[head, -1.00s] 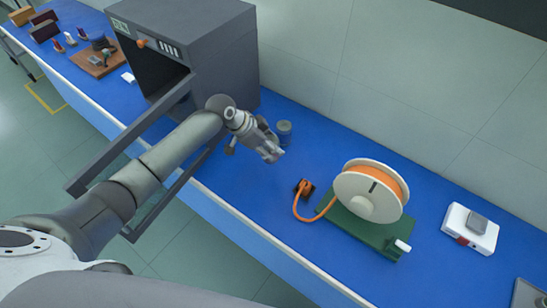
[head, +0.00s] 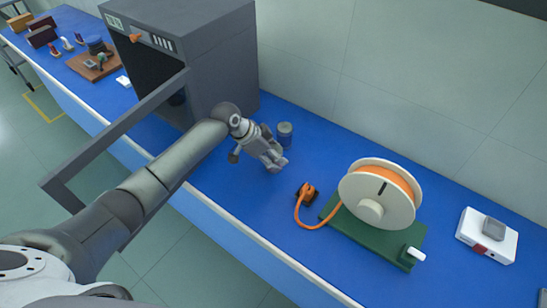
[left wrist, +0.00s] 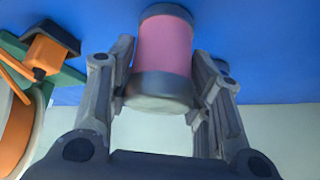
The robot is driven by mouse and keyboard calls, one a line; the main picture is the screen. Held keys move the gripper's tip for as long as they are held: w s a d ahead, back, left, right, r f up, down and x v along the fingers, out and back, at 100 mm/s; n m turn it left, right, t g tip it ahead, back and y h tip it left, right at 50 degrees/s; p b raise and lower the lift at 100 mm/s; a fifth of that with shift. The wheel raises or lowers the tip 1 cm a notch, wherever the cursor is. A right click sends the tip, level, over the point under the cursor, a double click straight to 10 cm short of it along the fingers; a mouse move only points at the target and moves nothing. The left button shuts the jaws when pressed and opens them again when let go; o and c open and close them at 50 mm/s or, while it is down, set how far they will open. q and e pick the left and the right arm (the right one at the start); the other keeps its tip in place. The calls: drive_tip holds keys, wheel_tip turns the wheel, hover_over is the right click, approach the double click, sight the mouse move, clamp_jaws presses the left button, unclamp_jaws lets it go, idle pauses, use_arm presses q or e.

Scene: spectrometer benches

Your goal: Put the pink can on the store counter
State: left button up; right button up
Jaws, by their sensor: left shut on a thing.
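The pink can (left wrist: 163,45), with dark grey ends, is between the fingers of my left gripper (left wrist: 160,85) in the left wrist view. The fingers are shut on it. In the head view my left gripper (head: 278,163) is low over the blue counter (head: 235,190), and the pink can does not show there. I cannot tell whether the can touches the counter. My right gripper is not in view.
A grey-blue can (head: 285,134) stands close beside my left gripper. A grey cabinet (head: 215,60) with an open door frame (head: 115,130) is left. An orange cable reel (head: 372,190) on a green base and a white device (head: 487,237) are right. Counter space lies before the reel.

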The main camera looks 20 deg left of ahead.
use_arm(q)
drive_tip(key=shift+r, duration=0.1)
drive_tip(key=o, duration=1.1)
drive_tip(key=shift+f, duration=0.2)
drive_tip(key=shift+r, duration=0.4)
drive_tip(key=p+v, duration=1.1)
drive_tip(key=shift+s+r, duration=0.25)
